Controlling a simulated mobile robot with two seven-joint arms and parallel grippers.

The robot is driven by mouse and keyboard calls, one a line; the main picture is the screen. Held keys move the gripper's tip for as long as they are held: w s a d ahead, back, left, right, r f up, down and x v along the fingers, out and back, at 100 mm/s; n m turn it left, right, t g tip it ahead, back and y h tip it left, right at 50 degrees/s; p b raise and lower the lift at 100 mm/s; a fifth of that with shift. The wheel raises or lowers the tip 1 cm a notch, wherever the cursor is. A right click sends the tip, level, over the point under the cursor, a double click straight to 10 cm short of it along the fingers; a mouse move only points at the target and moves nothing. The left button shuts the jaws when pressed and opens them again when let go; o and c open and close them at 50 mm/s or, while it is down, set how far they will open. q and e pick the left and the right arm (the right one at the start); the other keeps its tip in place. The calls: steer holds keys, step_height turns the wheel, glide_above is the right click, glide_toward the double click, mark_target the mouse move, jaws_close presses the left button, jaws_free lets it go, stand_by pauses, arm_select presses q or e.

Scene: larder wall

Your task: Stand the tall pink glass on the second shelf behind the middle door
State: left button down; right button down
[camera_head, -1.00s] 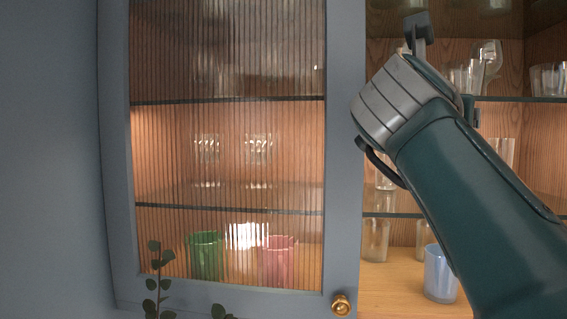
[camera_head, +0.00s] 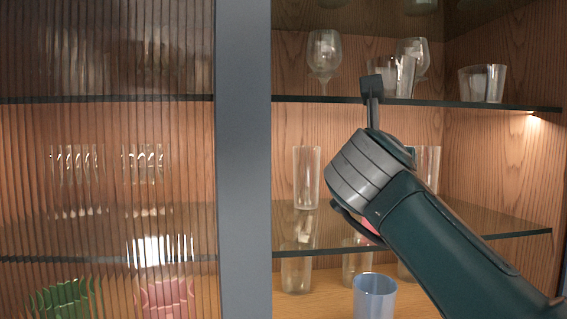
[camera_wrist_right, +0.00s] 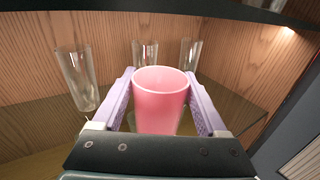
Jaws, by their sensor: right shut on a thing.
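The pink glass (camera_wrist_right: 160,98) is upright between the two lilac fingers of my right gripper (camera_wrist_right: 160,80), which is shut on it. In the head view only a small pink patch (camera_head: 370,229) shows, and my wrist hides the rest and the fingers. My right arm reaches into the open middle bay at the height of the lower glass shelf (camera_head: 290,228), which also shows in the wrist view (camera_wrist_right: 106,122). The glass is over this shelf; I cannot tell whether its base touches. My left gripper is not in view.
A clear tumbler (camera_head: 307,178) stands on the same shelf, left of my wrist; other clear glasses (camera_wrist_right: 144,54) stand behind the pink one. The upper shelf (camera_head: 320,100) holds glassware. A blue glass (camera_head: 374,297) stands below. A fluted glass door (camera_head: 108,180) covers the left bay.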

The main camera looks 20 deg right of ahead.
steer(key=shift+f, duration=0.2)
jaws_free()
steer(key=shift+r, duration=0.15)
steer(key=v, duration=1.2)
steer(key=shift+r, duration=0.15)
